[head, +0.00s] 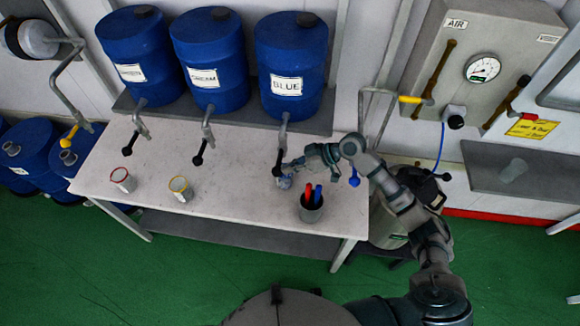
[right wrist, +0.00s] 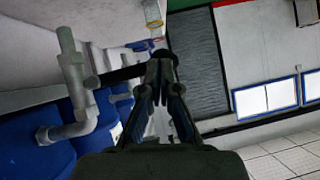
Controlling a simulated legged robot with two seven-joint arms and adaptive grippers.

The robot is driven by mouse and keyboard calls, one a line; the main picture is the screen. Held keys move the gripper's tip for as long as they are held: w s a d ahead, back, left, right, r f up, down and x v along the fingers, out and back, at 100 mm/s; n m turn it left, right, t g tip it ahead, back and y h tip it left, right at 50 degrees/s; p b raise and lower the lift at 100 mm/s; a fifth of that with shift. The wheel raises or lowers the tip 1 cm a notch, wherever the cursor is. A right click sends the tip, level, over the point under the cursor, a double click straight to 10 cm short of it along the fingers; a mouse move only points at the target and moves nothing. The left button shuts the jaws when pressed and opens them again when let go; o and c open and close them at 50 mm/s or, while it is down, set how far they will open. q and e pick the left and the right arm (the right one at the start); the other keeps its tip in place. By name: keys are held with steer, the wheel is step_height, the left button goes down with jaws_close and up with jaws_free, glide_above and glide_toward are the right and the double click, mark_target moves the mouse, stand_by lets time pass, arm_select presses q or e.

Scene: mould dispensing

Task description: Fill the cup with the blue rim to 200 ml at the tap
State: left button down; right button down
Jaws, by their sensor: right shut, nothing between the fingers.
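My right gripper (head: 286,168) is at the tap (head: 281,140) below the drum labelled BLUE (head: 291,65). In the right wrist view its fingers (right wrist: 162,62) are together, with nothing between them. Their tips are close to the end of the tap's black lever (right wrist: 122,73); I cannot tell whether they touch. A small cup (head: 284,183), seemingly the blue-rimmed one, stands below that tap, partly hidden by my gripper. Its rim and water level are not clear. My left gripper is not in view.
A red-rimmed cup (head: 122,179) and a yellow-rimmed cup (head: 180,188) stand on the white table (head: 225,205). A dark pot (head: 311,208) with red and blue items stands near the right front edge. Two other blue drums (head: 209,60) with taps stand on the shelf.

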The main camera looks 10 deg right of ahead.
steer(key=shift+f, duration=0.1)
step_height(320, 180, down, 3)
steer(key=n+t+b, duration=0.2)
steer(key=shift+t+h+b, duration=0.3)
steer(key=shift+t+h, duration=0.1)
steer(key=shift+r, duration=0.25)
stand_by(1.4)
steer(key=shift+s+r+p, duration=0.1)
steer(key=shift+r+p, duration=0.6)
steer(key=shift+p, duration=0.05)
step_height(320, 180, up, 10)
